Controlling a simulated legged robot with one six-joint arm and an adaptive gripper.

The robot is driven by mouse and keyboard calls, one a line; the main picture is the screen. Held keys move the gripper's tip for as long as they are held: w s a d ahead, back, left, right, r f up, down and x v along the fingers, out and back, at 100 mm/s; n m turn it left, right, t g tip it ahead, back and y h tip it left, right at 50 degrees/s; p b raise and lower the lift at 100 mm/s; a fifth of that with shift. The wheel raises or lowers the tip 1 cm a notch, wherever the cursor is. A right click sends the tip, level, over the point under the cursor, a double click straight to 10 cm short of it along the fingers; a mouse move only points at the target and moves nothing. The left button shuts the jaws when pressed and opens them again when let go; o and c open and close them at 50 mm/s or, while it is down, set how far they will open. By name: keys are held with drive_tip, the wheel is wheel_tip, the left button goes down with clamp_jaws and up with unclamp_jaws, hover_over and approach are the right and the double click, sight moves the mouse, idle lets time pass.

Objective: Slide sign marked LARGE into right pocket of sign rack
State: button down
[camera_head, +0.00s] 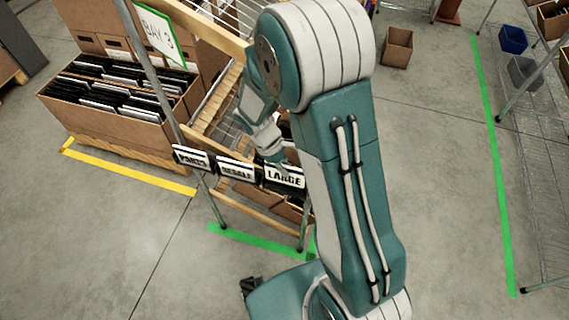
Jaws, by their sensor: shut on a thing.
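The sign marked LARGE (284,178) is a white plate with black lettering, at the right end of the sign rack (215,178). To its left on the rack are the signs marked RESALE (237,171) and PARTS (191,158). My gripper (277,163) is shut on the LARGE sign at its upper edge. The sign's face shows at the right pocket. I cannot tell how deep it sits in the pocket. My arm hides the area right of the sign and part of the gripper.
A carton (120,95) of dark and white flat items stands at the left on a pallet. A slanted wooden rack with wire shelves rises behind the signs. A small brown box (397,47) sits on the floor. Floor between is clear.

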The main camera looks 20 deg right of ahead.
sight(290, 184)
drive_tip(key=shift+f, duration=1.85)
drive_tip(key=shift+f, duration=0.4)
drive_tip(key=c, duration=0.7)
unclamp_jaws()
drive_tip(key=shift+o, duration=0.2)
drive_tip(key=v, duration=1.1)
drive_tip(key=shift+w+a+r, duration=0.1)
drive_tip(key=shift+a+r, duration=0.05)
drive_tip(key=shift+r, duration=0.3)
